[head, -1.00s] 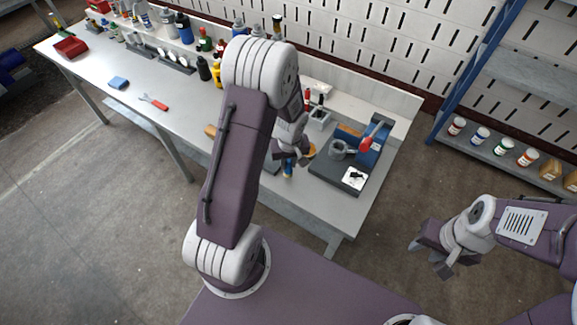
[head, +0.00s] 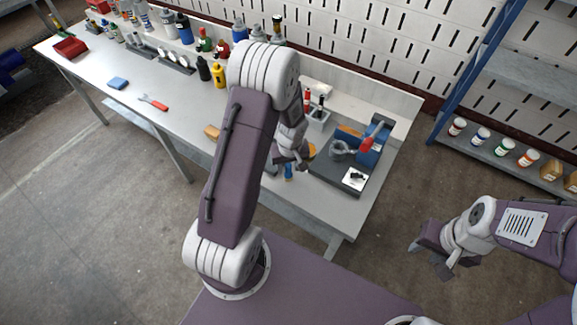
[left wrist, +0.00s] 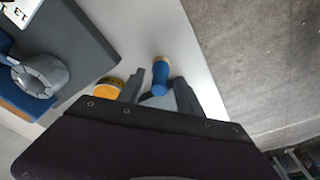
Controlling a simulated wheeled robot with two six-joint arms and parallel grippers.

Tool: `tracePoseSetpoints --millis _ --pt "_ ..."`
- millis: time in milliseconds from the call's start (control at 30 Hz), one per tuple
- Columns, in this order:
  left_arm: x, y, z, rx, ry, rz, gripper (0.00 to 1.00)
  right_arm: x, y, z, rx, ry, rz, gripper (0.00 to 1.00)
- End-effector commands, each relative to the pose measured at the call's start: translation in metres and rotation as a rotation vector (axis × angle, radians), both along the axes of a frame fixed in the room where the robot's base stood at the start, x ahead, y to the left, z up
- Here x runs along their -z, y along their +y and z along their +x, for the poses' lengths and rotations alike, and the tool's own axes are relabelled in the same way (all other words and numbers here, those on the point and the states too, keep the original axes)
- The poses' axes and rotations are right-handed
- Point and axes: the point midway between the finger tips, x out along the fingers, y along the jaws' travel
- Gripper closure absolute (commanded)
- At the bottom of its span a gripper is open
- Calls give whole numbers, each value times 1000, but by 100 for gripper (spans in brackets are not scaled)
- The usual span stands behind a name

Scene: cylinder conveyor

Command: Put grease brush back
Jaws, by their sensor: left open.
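A short blue cylinder with a tan end, which looks like the grease brush handle (left wrist: 160,78), is by the front edge of the bench. In the head view it shows as a small blue shape (head: 288,172) under my left gripper (head: 291,164). In the left wrist view my left gripper (left wrist: 158,90) is open, its fingers on either side of the blue cylinder. I cannot tell whether they touch it. An orange-yellow round tin (left wrist: 107,88) is beside the left finger. My right gripper (head: 430,257) hangs apart from the bench, its fingers apparently spread and empty.
A dark base with a blue vise-like fixture (head: 369,151) is right of my left gripper. A grey holder (head: 317,117) with red-topped items stands behind. Several bottles line the bench's back. A red-handled tool (head: 154,102) and blue block (head: 118,83) lie on the left half.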

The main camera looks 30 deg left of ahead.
Motion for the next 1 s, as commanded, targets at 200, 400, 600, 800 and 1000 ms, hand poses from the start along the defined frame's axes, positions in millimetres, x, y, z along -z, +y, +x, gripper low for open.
tracePoseSetpoints --millis 200,400,600,800,1000 --pt "-57 -5 -4 1 -9 1 58 -11 0 0 0 0 0 64" --pt "-100 -10 -10 1 -6 0 58 -15 0 0 0 0 0 64" --pt "-118 -11 -13 0 -3 0 58 -16 0 0 0 0 0 64" --pt "-124 -29 -38 148 12 -10 58 -16 0 0 0 0 0 64" --pt "-130 -69 -113 602 35 -31 58 -16 0 0 0 0 0 64"
